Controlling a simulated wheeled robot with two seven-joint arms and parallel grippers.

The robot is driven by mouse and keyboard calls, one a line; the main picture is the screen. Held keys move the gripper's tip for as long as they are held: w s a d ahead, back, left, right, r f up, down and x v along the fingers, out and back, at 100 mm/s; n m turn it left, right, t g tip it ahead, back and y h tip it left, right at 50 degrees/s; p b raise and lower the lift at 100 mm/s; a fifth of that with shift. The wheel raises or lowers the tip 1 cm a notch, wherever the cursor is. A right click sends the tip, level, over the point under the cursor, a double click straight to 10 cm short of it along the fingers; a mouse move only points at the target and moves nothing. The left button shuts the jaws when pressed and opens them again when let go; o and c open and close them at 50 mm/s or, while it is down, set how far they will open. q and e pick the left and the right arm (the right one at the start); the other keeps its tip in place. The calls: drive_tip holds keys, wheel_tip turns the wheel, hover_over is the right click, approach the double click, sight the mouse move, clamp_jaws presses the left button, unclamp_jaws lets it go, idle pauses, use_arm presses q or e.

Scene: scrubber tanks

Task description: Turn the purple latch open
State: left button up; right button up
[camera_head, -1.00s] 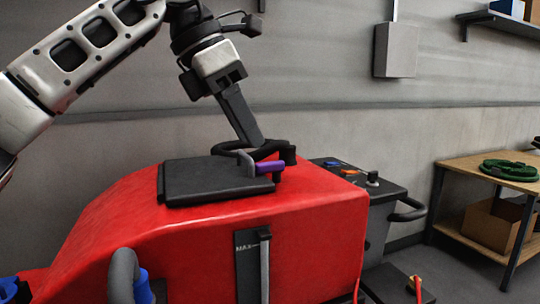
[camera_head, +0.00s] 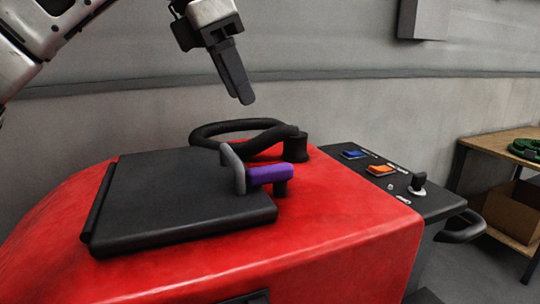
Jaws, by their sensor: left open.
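The purple latch (camera_head: 269,174) sits at the right edge of the black lid (camera_head: 180,200) on top of the red scrubber tank (camera_head: 340,225). It lies roughly level, pointing right, with a grey curved piece (camera_head: 233,168) at its left end and a dark post under its right end. My left gripper (camera_head: 246,101) is above and behind the latch, pointing down and apart from it. Its fingers overlap from this angle, but it is open and holds nothing visible. My right gripper is not in view.
A black looped hose or handle (camera_head: 240,128) lies just behind the latch. A dark control panel (camera_head: 375,170) with blue and orange switches and a knob stands to the right. A wooden bench (camera_head: 500,150) is at the far right. The air above the lid is free.

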sight(273, 166)
use_arm(q)
drive_tip(key=x, duration=1.3)
drive_tip(key=shift+f, duration=0.2)
clamp_jaws()
